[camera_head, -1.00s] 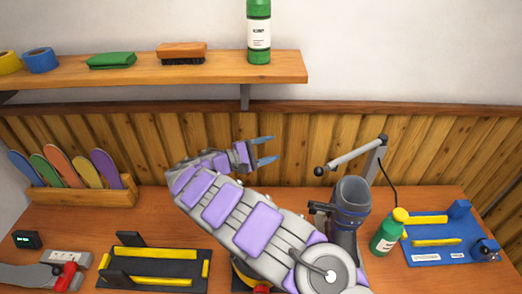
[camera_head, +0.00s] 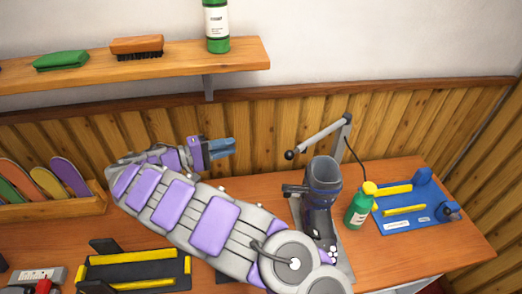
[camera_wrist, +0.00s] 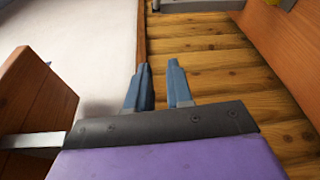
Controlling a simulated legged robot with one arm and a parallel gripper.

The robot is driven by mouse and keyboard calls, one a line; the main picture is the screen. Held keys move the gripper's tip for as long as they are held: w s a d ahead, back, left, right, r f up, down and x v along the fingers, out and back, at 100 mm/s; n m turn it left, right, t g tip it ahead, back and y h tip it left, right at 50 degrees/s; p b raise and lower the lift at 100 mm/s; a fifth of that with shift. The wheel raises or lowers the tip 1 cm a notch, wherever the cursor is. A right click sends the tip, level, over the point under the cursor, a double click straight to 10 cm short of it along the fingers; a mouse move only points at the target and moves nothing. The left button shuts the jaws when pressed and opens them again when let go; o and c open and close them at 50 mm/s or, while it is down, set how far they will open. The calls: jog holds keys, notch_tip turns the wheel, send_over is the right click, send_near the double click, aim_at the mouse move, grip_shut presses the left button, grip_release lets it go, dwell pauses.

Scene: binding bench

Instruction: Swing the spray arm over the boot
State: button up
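The spray arm (camera_head: 322,136) is a grey bar with a black ball knob (camera_head: 289,155) at its left end. It hinges on a grey post at the back right and reaches left, above and behind the boot. The dark blue-grey boot (camera_head: 321,175) stands upright on a grey plate, with its open top facing up. My arm hides part of the bench left of it. My gripper (camera_head: 228,147) is raised left of the knob, apart from it, fingers pointing right. In the wrist view my gripper (camera_wrist: 160,80) shows a gap between its blue fingers, with nothing held.
A green spray bottle (camera_head: 358,207) with a yellow cap stands right of the boot, beside a blue fixture (camera_head: 402,222). A black fixture (camera_head: 135,284) with yellow bars is at front left. A shelf (camera_head: 236,58) holds a brush and a green bottle. A plank wall (camera_head: 400,125) stands behind.

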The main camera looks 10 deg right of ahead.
jog(key=s+m, duration=0.1)
jog(key=s+m+g, duration=0.1)
jog(key=m, duration=0.1)
jog(key=shift+s+r, duration=0.2)
jog(key=shift+r, duration=0.2)
jog(key=c, duration=0.3)
jog(key=shift+s+d+r+m+g+y, duration=0.1)
jog(key=shift+s+d+m+g+y, duration=0.15)
jog(key=shift+m, duration=0.25)
grip_shut()
jog(key=s+b+x, duration=0.1)
jog(key=s+x, duration=0.1)
jog(key=x, duration=1)
jog(key=shift+s+d+f+b, duration=0.3)
jog(key=shift+s+d, duration=0.1)
jog(key=shift+d, duration=0.25)
